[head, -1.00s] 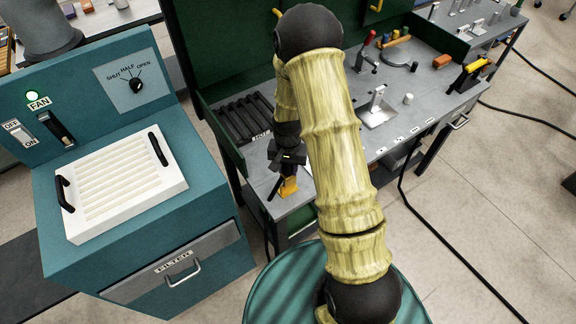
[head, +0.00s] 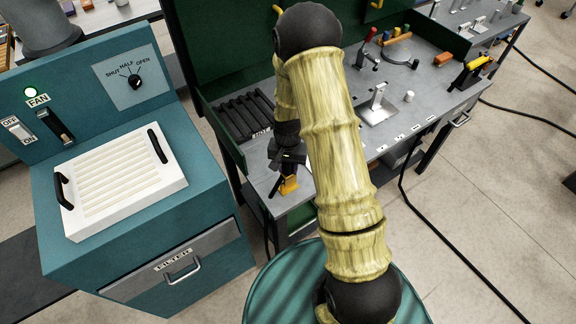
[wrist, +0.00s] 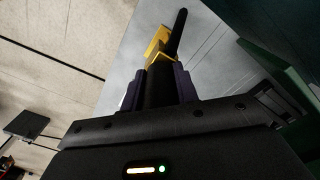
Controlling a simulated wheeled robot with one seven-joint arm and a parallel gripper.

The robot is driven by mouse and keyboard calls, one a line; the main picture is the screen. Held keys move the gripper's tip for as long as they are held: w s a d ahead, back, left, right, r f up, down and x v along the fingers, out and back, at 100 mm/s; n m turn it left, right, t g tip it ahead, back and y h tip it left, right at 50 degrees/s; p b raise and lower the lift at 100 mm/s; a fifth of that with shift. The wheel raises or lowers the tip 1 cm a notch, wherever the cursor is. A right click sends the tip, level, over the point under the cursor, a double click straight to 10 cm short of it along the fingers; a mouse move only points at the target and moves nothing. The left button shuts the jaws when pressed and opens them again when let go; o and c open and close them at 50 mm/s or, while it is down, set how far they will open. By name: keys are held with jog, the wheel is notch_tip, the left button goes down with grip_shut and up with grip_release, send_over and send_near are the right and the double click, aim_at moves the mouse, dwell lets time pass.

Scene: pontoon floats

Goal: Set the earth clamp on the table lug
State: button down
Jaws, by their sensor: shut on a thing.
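My gripper (head: 289,166) is low over the front left corner of the grey worktable, pointing down. It is shut on the earth clamp (head: 289,186), a yellow piece with a black bar. In the wrist view the yellow part of the clamp (wrist: 158,45) shows beyond the fingers, with the black bar sticking out past it. I cannot make out the table lug; the clamp and my arm may cover it. Whether the clamp touches the table is unclear.
The worktable (head: 350,150) has a dark slotted rack (head: 243,117) at left. A red-handled toggle clamp (head: 369,48), a metal plate fixture (head: 378,108) and a yellow-black tool (head: 472,72) stand further right. A teal fan cabinet (head: 140,215) with a white filter (head: 120,187) is left. Black cables cross the floor.

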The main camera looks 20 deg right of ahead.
jog(key=shift+f+b, duration=1.2)
jog(key=shift+f, duration=0.5)
jog(key=c, duration=1)
grip_release()
notch_tip(320, 180, up, 18)
jog(key=b, duration=0.3)
jog(key=shift+f, duration=0.25)
jog(key=s+r+n+t, duration=0.1)
jog(key=s+n, duration=0.4)
jog(key=s, duration=0.9)
jog(key=shift+r+t, duration=0.3)
jog(key=shift+t, duration=0.5)
jog(key=shift+s, duration=0.1)
